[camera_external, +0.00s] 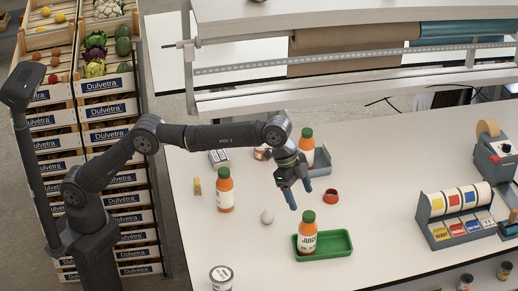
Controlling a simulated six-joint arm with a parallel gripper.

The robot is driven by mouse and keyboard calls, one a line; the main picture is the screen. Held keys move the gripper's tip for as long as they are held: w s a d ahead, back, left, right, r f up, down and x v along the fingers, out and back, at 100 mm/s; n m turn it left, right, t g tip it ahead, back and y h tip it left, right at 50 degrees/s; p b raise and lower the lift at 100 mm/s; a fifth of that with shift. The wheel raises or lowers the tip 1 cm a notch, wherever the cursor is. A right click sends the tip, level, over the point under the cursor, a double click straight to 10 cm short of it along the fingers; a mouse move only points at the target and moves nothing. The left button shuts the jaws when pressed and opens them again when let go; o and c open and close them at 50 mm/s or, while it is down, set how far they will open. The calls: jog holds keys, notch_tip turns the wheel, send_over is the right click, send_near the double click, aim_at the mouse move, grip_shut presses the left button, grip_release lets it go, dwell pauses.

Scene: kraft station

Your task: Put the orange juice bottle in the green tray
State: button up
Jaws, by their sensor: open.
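An orange juice bottle (308,239) with a green cap and white label stands in the green tray (341,242). It looks upright. My gripper (300,198) is open and empty, just above and slightly left of that bottle's cap, apart from it in the picture. A second bottle (225,197) of the same look stands on the table to the left. A third such bottle (307,145) stands at a grey-blue tray (321,171) further back, partly behind my gripper.
A white egg-like object (267,216) lies left of the green tray. A white tub (221,277) stands at the front left. A label rack (455,213) and tape dispenser (495,158) fill the right side.

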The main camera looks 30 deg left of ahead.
aim_at(310, 216)
jog(key=v, duration=0.2)
jog(key=shift+a+r, duration=0.2)
jog(key=shift+r, duration=0.1)
jog(key=x, duration=1.2)
jog(key=shift+d, duration=0.1)
jog(key=shift+r, duration=1.2)
